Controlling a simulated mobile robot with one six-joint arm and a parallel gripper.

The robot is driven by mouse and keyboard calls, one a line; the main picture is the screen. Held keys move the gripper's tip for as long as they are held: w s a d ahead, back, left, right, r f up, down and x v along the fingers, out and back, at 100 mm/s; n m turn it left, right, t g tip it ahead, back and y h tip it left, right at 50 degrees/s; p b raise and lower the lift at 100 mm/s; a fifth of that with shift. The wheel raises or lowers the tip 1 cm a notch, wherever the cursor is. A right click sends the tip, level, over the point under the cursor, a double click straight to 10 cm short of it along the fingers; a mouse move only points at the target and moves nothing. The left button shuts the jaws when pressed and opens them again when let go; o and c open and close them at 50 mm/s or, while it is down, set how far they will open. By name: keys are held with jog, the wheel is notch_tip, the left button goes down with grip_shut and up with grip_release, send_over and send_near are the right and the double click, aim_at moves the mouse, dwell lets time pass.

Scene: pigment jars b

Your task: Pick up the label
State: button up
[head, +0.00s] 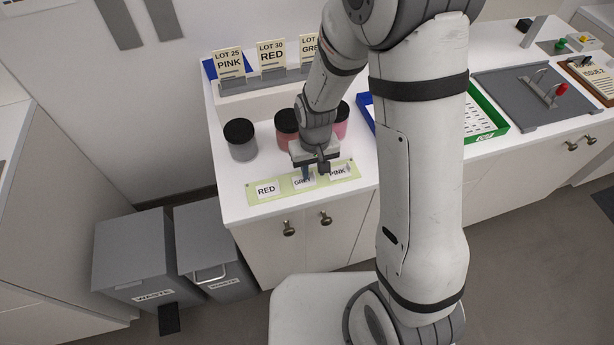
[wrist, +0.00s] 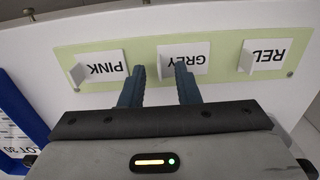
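Three white labels, RED (head: 266,189), GREY (head: 300,184) and PINK (head: 341,171), sit on a pale green strip (head: 284,184) at the counter's front edge. In the wrist view, PINK (wrist: 105,67), GREY (wrist: 188,60) and RED (wrist: 268,56) appear upside down, each with a small raised tab. My gripper (head: 306,174) is above the strip at the GREY label, partly covering it in the head view. In the wrist view its two fingers (wrist: 161,68) are apart, with the GREY tab showing in the gap between them. I cannot tell whether they touch it.
Dark-lidded jars, one grey (head: 242,142), one red (head: 286,130) and one pink (head: 342,122), stand behind the strip. Lot cards (head: 229,62) stand at the back. A blue tray edge (wrist: 22,110) shows in the wrist view. Grey waste bins (head: 135,255) stand below left.

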jog(key=shift+f, duration=0.2)
jog(key=shift+c, duration=0.3)
grip_shut()
